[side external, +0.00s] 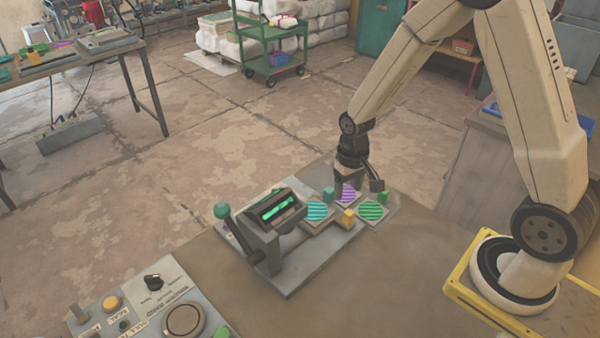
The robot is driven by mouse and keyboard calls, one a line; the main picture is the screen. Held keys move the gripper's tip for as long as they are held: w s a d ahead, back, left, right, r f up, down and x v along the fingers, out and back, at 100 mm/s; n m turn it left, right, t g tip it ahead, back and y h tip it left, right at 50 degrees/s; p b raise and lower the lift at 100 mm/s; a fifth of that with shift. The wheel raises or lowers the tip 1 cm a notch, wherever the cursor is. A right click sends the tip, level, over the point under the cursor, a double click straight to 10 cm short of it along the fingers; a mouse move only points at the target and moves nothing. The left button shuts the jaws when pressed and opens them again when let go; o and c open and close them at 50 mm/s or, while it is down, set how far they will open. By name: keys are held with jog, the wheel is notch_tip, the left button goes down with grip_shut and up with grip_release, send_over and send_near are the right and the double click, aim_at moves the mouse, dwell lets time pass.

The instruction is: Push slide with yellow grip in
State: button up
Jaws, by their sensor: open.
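The plate press (272,230) stands on the bench, with a lit green window in its sloped head. The slide (326,226) sticks out of the press to the right. Its yellow grip (348,216) is at the outer end, and a cyan striped plate (317,210) lies on it, outside the press head. My gripper (362,184) is open and points down behind and slightly right of the yellow grip, near the purple plate and the green plate. It looks apart from the yellow grip. Whether it touches anything is too small to tell.
A purple striped plate (347,194) with a teal grip (328,193) and a green striped plate (371,210) with a green grip (383,197) lie close by. A lever with a green ball (222,210) rises left of the press. A control panel (150,310) is front left.

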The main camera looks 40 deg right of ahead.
aim_at(349, 212)
jog(key=shift+s+a+n, duration=0.1)
jog(key=shift+s+n, duration=0.25)
jog(key=shift+n, duration=0.35)
jog(key=shift+s+a+n, duration=0.1)
jog(key=shift+s+n, duration=0.2)
jog(key=shift+n, duration=0.4)
jog(key=shift+f, duration=0.2)
jog(key=shift+f, duration=3.75)
grip_shut()
